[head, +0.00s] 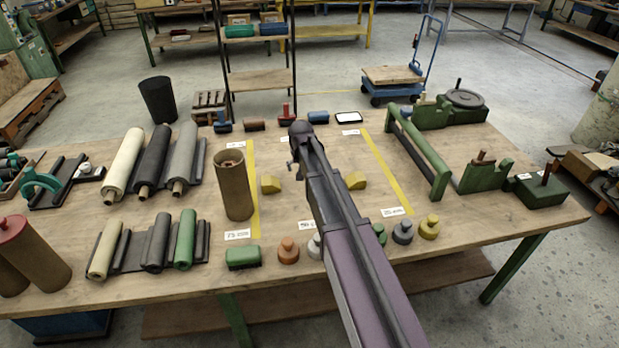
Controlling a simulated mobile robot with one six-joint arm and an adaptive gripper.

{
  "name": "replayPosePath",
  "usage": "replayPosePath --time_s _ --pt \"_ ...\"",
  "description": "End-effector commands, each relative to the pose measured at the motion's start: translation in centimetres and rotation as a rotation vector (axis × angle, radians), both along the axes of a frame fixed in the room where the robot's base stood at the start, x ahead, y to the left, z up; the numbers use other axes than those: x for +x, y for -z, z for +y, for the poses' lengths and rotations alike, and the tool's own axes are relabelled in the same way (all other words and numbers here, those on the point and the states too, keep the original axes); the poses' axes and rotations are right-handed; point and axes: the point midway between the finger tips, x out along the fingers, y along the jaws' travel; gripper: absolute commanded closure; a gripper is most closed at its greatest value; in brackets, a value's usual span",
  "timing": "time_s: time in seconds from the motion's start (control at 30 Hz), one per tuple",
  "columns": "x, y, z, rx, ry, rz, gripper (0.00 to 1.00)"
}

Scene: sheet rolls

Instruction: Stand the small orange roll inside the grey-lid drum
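An open brown cardboard drum (235,192) stands upright on the table, left of my arm. No grey lid shows on it. A small reddish-orange shape (231,160) shows inside its mouth; I cannot tell if it is the small orange roll. No other small orange roll is visible. A small cream roll (104,249), a small dark grey roll (157,240) and a small green roll (185,238) lie on a dark rack at the front left. My gripper (294,163) is over the middle of the table, right of the open drum; its fingers are too small to read.
Large cream (124,165), black (152,162) and grey (184,158) rolls lie behind the small ones. A red-lidded drum (38,255) stands at the left edge. Knobbed weights line the front edge. A green-framed machine (420,150) stands at right. Yellow strips cross the table.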

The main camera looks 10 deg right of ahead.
Motion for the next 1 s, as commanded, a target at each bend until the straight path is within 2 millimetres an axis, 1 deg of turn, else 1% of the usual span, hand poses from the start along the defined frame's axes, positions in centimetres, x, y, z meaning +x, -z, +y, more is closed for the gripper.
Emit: replayPosePath --time_s 0.03,0.1,0.43,1.0 --pt "0.0 0.8 -0.5 -0.002 -0.023 -0.017 0.0" --pt "0.1 1.3 -1.1 -0.004 -0.057 -0.039 0.0" --pt "0.7 2.4 -2.9 -0.009 -0.169 -0.108 0.0" --pt "0.7 2.5 -2.7 -0.008 -0.169 -0.106 0.0"
